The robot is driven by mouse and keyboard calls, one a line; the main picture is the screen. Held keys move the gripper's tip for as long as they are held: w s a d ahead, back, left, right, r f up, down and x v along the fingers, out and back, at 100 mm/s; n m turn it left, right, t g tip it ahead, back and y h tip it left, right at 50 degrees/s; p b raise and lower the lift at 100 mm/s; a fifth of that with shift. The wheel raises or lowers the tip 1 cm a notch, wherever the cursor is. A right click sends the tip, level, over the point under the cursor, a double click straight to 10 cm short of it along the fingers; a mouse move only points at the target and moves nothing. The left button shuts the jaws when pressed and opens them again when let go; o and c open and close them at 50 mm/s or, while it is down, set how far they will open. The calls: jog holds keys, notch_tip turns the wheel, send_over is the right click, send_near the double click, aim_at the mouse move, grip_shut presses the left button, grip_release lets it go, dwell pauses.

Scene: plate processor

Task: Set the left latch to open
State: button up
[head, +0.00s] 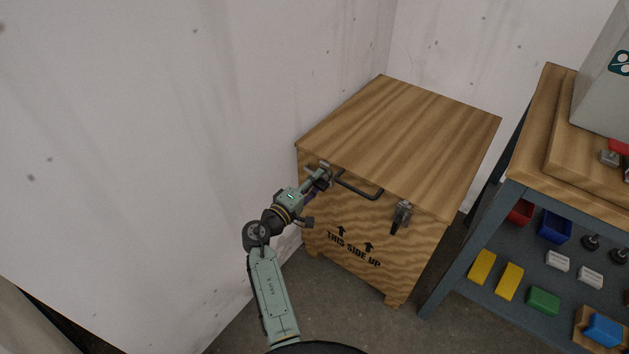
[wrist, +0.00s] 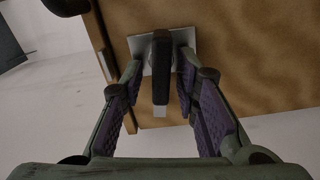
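The left latch (wrist: 161,72) shows in the wrist view as a black lever on a pale metal plate on the crate's wooden face. In the head view it is mostly hidden by my gripper (head: 320,178). In the wrist view my gripper (wrist: 160,78) is open, with one purple-padded finger on each side of the lever. Gaps show between the pads and the lever, so it is not gripped. The wooden crate (head: 350,232) stands in the corner with its lid (head: 400,135) down.
The right latch (head: 402,215) sits on the crate's front, right of a dark bar handle (head: 362,189). A white wall (head: 150,150) is close on the left. A workbench (head: 540,170) with bins and coloured blocks stands to the right. Floor is clear before the crate.

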jog(key=shift+s+a, duration=0.1)
jog(key=shift+a, duration=0.05)
jog(key=v, duration=1.1)
jog(key=shift+s+a, duration=0.2)
jog(key=shift+s, duration=0.15)
